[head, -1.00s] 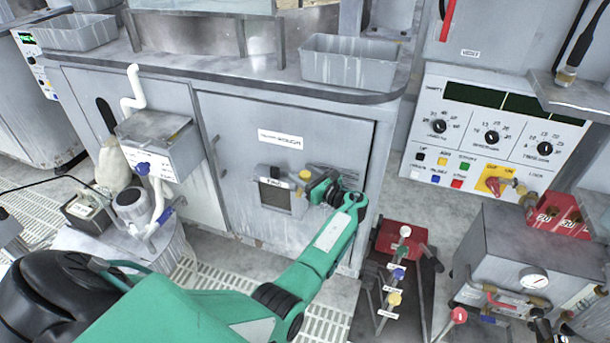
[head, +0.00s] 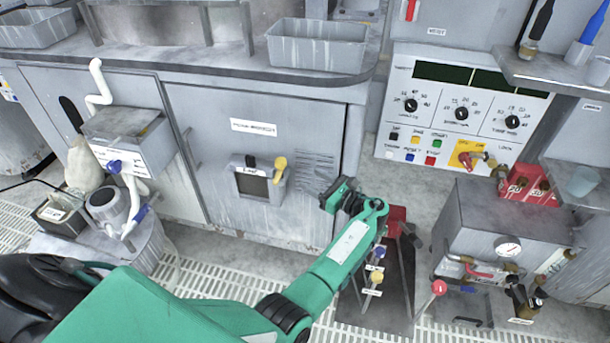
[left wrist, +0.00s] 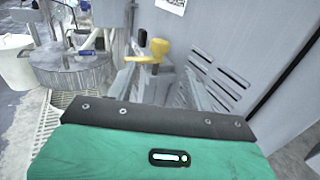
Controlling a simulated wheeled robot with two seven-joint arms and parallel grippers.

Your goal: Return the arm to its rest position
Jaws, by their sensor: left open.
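My green left arm reaches in from the lower left of the head view. Its left gripper (head: 332,193) is in front of the grey cabinet door (head: 265,150), to the right of the small panel with a dark window (head: 252,185) and a yellow lever (head: 280,168). The gripper is open, and nothing shows held in it. In the left wrist view the yellow lever (left wrist: 148,52) appears beyond the green gripper body, seen between the two grey fingers (left wrist: 160,85). The gripper is apart from the lever in the head view. My right gripper is not in view.
A pedal stand (head: 390,300) with coloured knobs is below and right of the gripper. A control panel (head: 460,110) and a grey box with a gauge (head: 500,235) stand at right. A small grey box (head: 125,140) and pipework are at left. Grated floor lies below the cabinet.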

